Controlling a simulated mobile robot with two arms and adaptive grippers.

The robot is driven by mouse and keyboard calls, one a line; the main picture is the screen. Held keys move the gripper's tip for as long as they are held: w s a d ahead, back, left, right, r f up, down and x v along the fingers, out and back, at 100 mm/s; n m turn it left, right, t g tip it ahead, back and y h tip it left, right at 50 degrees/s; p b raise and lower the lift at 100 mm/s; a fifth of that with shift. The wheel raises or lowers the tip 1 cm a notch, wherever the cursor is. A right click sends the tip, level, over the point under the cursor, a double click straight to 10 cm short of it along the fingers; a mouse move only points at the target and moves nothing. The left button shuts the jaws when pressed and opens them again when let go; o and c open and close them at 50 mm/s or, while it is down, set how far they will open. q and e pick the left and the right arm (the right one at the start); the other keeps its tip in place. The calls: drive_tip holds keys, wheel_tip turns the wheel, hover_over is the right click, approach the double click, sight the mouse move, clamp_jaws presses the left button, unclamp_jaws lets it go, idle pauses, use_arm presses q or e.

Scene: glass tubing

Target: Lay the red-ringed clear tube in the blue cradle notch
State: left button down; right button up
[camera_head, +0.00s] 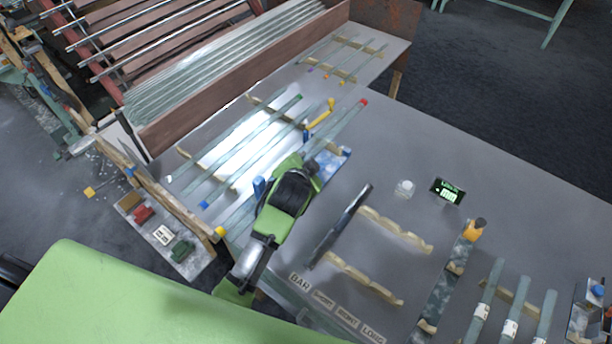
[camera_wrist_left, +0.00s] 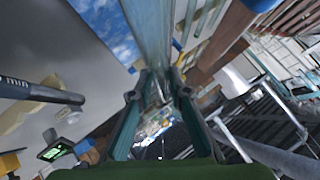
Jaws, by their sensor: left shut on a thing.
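A clear tube with a red end (camera_head: 363,102) runs down-left toward my left gripper (camera_head: 308,168) in the head view. The left gripper is shut on a clear tube, which also shows between its fingers in the left wrist view (camera_wrist_left: 151,38). It appears to be the red-ended one; the gripper hides its middle. Small blue parts stand beside the gripper, one at its left (camera_head: 258,187) and one at its upper right (camera_head: 345,152). I cannot tell which is the blue cradle notch. My right gripper is not in view.
Several clear tubes with coloured ends (camera_head: 245,140) lie on wooden rests left of the gripper. Two empty notched wooden strips (camera_head: 395,230) lie to its right, beside a dark bar (camera_head: 340,225).

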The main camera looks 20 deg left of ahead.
use_arm(q)
wheel_tip(320, 180, down, 3)
drive_tip(key=shift+f, duration=0.1)
wheel_tip(320, 180, down, 3)
drive_tip(key=shift+f, duration=0.2)
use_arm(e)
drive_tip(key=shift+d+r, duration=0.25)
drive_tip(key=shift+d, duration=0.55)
use_arm(q)
drive_tip(key=shift+f, duration=0.5)
drive_tip(key=c, duration=1.9)
unclamp_jaws()
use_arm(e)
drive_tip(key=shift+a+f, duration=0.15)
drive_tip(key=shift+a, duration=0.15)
use_arm(q)
drive_tip(key=shift+r, duration=0.1)
